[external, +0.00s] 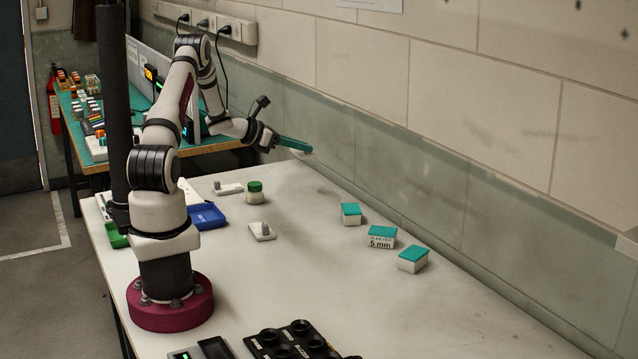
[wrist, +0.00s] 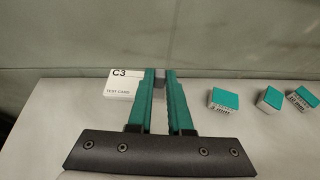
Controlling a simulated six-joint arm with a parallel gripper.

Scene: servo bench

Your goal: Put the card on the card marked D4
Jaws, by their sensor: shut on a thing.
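My gripper (wrist: 159,79) has teal fingers closed on a small grey block in the wrist view. A white card (wrist: 122,84) marked C3 TEST CARD shows left of the fingertips, and the block appears to be its grip. In the external view my gripper (external: 309,150) is over the far end of the bench by the wall. I cannot tell whether the card is clear of the bench. Two white pieces with grey knobs lie on the bench, one at the back (external: 228,188) and one nearer (external: 263,232). Their markings are unreadable, and no D4 shows.
Several teal-topped white boxes (external: 383,238) stand right of centre; they also show right in the wrist view (wrist: 223,102). A green-capped jar (external: 255,192) stands near the knobbed pieces. A blue tray (external: 207,216) is by my base. A black holder (external: 292,343) is in front.

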